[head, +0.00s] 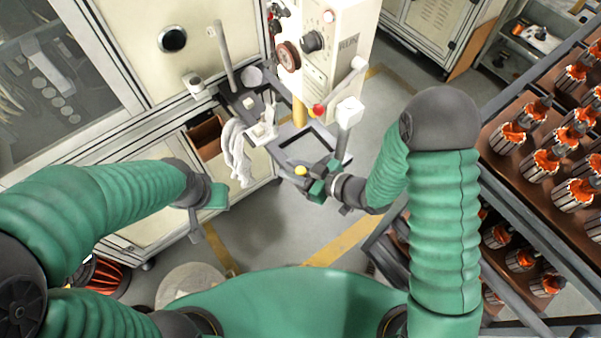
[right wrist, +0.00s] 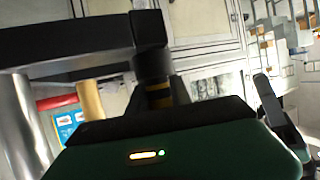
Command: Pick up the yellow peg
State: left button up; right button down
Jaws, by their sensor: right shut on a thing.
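The yellow peg (head: 300,170) shows as a small round yellow top at the tip of my right gripper (head: 311,181). The right gripper is shut on it beside the grey tray frame of the machine. In the right wrist view, a dark cylinder with a yellow band (right wrist: 158,95) sits between the fingers; most of it is hidden by the gripper body. I cannot tell whether the peg still touches a surface below. My left gripper (head: 196,222) hangs in front of the cabinet, away from the peg; its jaw opening is unclear.
A taller yellow post (head: 300,112) stands behind, by the machine's control box (head: 328,60). A lever with a white block (head: 349,112) rises close to my right gripper. White gloves (head: 236,150) hang at the tray's left. A rack of armatures (head: 540,150) stands at right.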

dwell(0.3)
jog(key=shift+w+r, duration=0.1)
jog(key=shift+r, duration=0.55)
notch_tip(320, 180, up, 2)
jog(key=shift+b, duration=0.3)
jog(key=s+d+r+p, duration=0.1)
jog(key=s+d+p, duration=0.1)
jog(key=s+p, duration=0.5)
jog(key=s+d+p, duration=0.1)
jog(key=s+p, duration=0.6)
jog(key=s, duration=0.1)
jog(key=shift+s+d+r, duration=0.35)
jog(key=shift+s, duration=0.05)
